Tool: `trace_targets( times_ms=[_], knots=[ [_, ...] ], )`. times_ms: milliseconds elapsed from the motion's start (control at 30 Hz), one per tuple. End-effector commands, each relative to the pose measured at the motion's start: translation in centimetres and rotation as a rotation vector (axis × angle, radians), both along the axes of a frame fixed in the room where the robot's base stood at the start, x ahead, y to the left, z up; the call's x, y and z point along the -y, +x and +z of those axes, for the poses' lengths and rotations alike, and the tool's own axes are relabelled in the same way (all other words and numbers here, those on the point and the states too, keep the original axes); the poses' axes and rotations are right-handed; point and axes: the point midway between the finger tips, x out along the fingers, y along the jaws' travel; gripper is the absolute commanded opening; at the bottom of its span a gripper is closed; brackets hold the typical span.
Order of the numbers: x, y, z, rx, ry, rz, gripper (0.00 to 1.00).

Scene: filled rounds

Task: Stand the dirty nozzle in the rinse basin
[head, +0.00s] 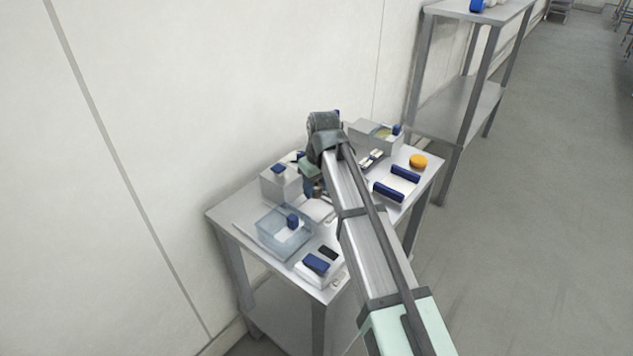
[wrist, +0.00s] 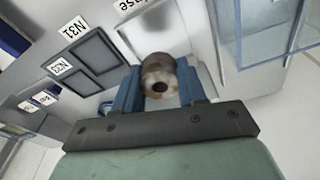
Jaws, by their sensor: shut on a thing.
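My gripper (wrist: 158,84) is shut on the dirty nozzle (wrist: 163,70), a short, brown-stained pale cylinder with a dark hole facing the wrist camera. The blue fingers press it from both sides. In the head view my gripper (head: 312,188) is over the middle of the table, partly hidden by my arm, and the nozzle is too small to make out clearly.
A pale panel with a cut-off label ending in "se" (wrist: 133,6) lies beyond the nozzle. Dark square pads labelled N31 and N33 (wrist: 88,62) are to its left. A grey box (head: 279,184), blue items (head: 388,191) and an orange disc (head: 418,161) stand on the table (head: 425,185).

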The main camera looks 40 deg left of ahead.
Motion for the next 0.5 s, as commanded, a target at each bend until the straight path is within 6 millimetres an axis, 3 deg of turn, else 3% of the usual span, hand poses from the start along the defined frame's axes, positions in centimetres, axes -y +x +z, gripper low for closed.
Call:
trace_targets(
  times_ms=[500],
  knots=[
    [0.0, 0.0, -3.6, 0.001, 0.001, -0.001, 0.09]
  ],
)
